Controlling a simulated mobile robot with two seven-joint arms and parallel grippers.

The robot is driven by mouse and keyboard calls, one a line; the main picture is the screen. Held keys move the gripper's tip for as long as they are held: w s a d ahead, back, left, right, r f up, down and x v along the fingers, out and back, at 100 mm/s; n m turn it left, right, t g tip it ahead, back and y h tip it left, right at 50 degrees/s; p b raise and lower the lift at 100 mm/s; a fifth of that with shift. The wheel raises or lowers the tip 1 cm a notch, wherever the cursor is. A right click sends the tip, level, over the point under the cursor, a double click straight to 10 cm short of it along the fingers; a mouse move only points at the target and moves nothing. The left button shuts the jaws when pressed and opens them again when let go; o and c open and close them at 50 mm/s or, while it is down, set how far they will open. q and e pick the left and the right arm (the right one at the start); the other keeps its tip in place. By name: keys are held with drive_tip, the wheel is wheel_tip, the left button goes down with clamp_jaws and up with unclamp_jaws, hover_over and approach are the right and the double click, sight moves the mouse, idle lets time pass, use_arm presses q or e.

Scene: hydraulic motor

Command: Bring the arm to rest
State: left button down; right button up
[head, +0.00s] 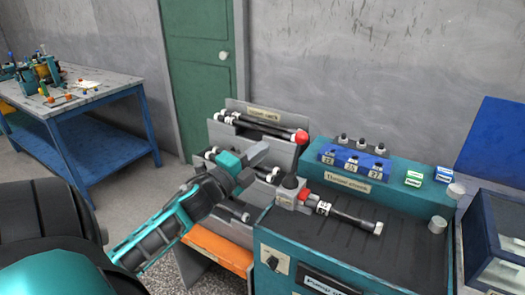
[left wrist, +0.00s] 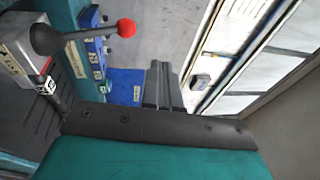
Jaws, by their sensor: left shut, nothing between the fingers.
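My left gripper (head: 262,151) reaches in from the left on its teal and black arm. Its grey fingers are together with nothing between them, and they are in front of the grey rack (head: 240,108). In the left wrist view the shut fingers (left wrist: 162,85) point up past the dark edge of the gripper body, over a blurred background. A lever with a red ball (head: 301,137) is to the right of the fingers; its red ball also shows in the left wrist view (left wrist: 126,28). My right gripper is not in view.
A teal bench machine (head: 310,250) holds a black hose (head: 350,217) on its dark top. Behind it is a blue block (head: 352,161) with several knobs. The rack holds several black hoses. A blue table (head: 90,95) with parts stands far left, beside a green door (head: 200,70).

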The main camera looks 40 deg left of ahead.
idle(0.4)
use_arm(q)
drive_tip(key=s+d+f+n+g, duration=0.4)
drive_tip(key=d+f+n, duration=0.45)
drive_tip(key=f, duration=0.65)
drive_tip(key=s+d+f+n+g+h, duration=0.1)
drive_tip(key=s+d+f+n+g, duration=0.1)
drive_tip(key=s+d+f, duration=0.3)
drive_tip(key=s+d+f+n+g+h, duration=0.2)
drive_tip(key=s+d+f+n+g, duration=0.1)
drive_tip(key=d, duration=0.8)
wheel_tip(320, 180, down, 3)
drive_tip(key=shift+s+d+r+n, duration=0.1)
drive_tip(key=shift+s+d+n, duration=0.2)
drive_tip(key=shift+s+n, duration=0.7)
drive_tip(key=shift+s, duration=0.1)
